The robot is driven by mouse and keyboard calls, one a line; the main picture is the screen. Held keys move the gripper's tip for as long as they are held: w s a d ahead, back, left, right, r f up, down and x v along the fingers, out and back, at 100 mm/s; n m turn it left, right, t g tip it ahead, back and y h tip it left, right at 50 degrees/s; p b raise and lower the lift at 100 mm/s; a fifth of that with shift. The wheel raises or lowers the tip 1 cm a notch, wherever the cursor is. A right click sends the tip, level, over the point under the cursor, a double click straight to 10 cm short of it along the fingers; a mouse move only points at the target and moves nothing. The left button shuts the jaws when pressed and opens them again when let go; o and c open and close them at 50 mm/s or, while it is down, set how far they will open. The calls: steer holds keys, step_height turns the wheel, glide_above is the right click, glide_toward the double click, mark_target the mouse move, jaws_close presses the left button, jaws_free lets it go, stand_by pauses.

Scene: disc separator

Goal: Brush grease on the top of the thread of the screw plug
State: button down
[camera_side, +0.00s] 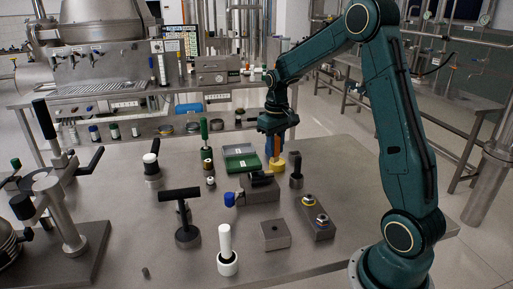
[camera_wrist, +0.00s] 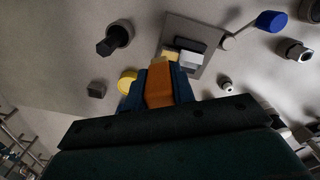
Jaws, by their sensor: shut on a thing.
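My gripper (camera_side: 277,138) is shut on an orange-brown brush handle (camera_side: 276,149), which stands upright below the fingers. In the wrist view the brush (camera_wrist: 158,85) sits between the two blue fingers and points away from the camera. A yellow pot (camera_side: 276,165) stands on the table directly below or just behind the brush in the side view; in the wrist view it (camera_wrist: 127,77) shows beside the fingers. Whether the bristles touch the pot is hidden. I cannot tell for sure which small part is the screw plug.
A grey vise with a blue knob (camera_side: 230,199) stands in front of the pot. A dark post (camera_side: 296,170) is close to its right. A green-and-grey tray (camera_side: 241,162) lies to the left.

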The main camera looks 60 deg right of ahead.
mark_target(276, 136)
steer(key=shift+r, duration=2.25)
